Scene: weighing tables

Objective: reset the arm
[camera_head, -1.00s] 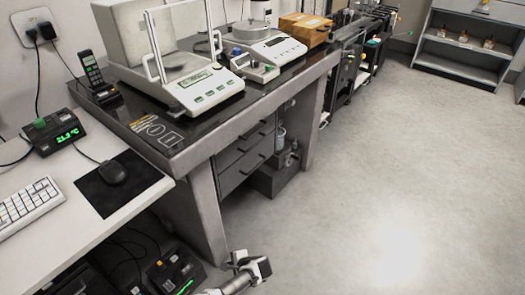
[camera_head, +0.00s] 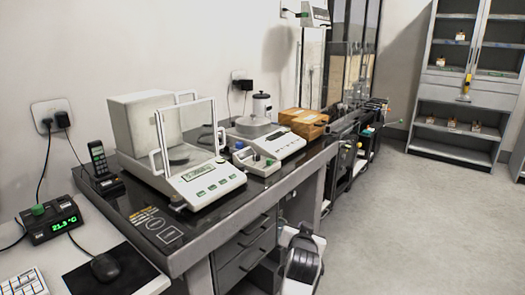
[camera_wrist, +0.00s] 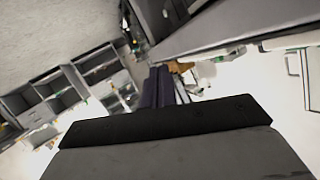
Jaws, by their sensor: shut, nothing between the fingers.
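My gripper shows in the wrist view, where its two dark fingers (camera_wrist: 163,86) are together with nothing between them. The camera there looks out tilted over the room, and a dark grey part of my own arm fills the lower middle. In the head view, a white and dark grey part of my arm stands at the bottom centre, in front of the weighing table's drawers. The fingers cannot be made out in that view.
The dark weighing table (camera_head: 140,208) carries an analytical balance (camera_head: 207,181), a second balance (camera_head: 282,143), a cardboard box (camera_head: 303,121) and a phone (camera_head: 99,160). A grey shelf cabinet (camera_head: 456,92) stands at the far right. The floor (camera_head: 420,220) to the right is clear.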

